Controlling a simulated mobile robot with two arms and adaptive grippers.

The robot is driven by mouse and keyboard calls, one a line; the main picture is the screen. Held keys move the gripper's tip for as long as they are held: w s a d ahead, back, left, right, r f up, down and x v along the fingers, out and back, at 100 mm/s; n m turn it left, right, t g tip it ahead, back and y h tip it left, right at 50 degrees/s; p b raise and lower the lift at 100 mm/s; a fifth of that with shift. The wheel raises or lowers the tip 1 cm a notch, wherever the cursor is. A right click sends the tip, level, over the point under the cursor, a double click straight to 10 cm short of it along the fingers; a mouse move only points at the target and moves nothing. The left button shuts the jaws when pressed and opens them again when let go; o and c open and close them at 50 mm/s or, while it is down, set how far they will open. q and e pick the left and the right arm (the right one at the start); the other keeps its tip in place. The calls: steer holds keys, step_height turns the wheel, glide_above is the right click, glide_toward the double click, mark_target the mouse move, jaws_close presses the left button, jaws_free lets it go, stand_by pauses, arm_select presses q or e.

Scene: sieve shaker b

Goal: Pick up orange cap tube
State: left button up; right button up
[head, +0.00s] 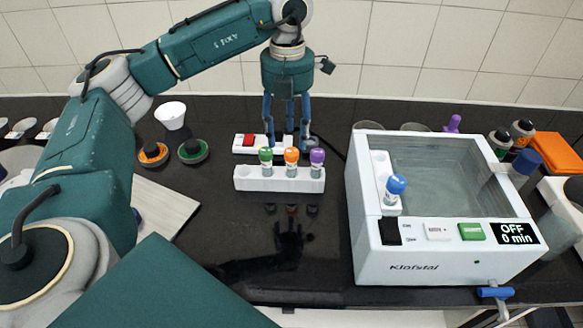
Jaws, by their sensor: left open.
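The orange cap tube (291,161) stands upright in the middle of a white rack (280,180) on the black bench. A green cap tube (266,160) stands to its left and a purple cap tube (317,161) to its right in the same rack. My left gripper (287,141) points down behind the rack, open, with its blue fingers spread. From this angle I cannot tell how far its fingertips are behind or above the tubes. My right gripper is not in view.
A white Klofstal bath (430,265) with a blue cap tube (395,189) stands to the right. A white cup (171,115) stands at back left. The bench before the rack is clear.

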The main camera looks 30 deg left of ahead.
mark_target(292, 151)
arm_select(q)
step_height(292, 151, down, 2)
steer(key=shift+f, duration=0.1)
steer(key=shift+w+f+p, duration=0.1)
steer(key=shift+f+p, duration=0.4)
steer(key=shift+p, duration=0.1)
steer(key=f, duration=0.1)
steer(key=f+p, duration=0.1)
steer(key=f, duration=0.1)
steer(key=shift+w+d+f+p, duration=0.2)
steer(key=shift+d+f+p, duration=0.05)
steer(key=shift+f+p, duration=0.1)
steer(key=shift+f, duration=0.45)
jaws_close()
